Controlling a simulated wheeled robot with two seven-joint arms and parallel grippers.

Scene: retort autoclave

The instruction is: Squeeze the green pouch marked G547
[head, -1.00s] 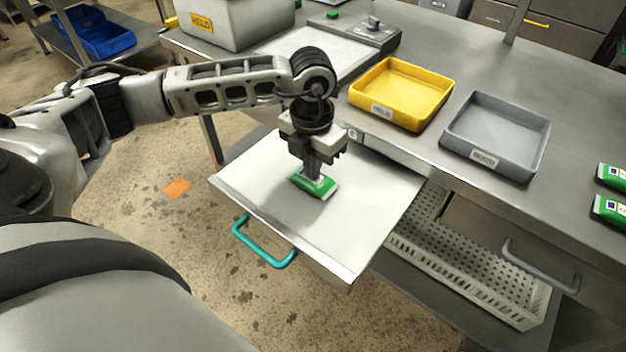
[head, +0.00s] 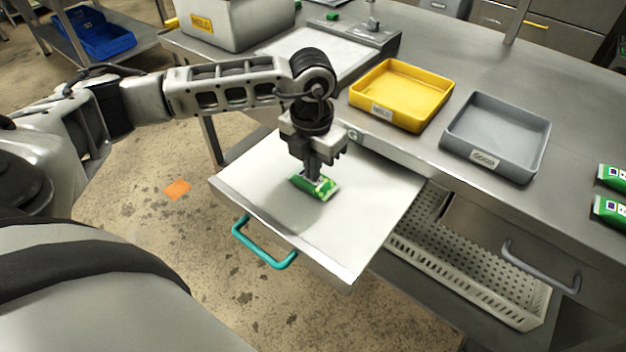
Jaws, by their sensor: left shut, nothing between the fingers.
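A green pouch (head: 327,190) lies on the pale pull-out board (head: 365,225). Its marking is too small to read and partly covered by my gripper. My left gripper (head: 313,178) points straight down with its shut fingertips on the top of this pouch, with nothing between the fingers. Two more green pouches, an upper one (head: 613,178) and a lower one (head: 610,211), lie on the bench at the right edge. Their markings are not readable either. My right gripper is not in view.
A yellow tray (head: 441,113) and a grey tray labelled GOOD (head: 538,166) stand on the bench behind the board. A box labelled HELD (head: 245,32) is at the back left. The board has a teal handle (head: 262,252). A white perforated basket (head: 470,290) sits below the bench.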

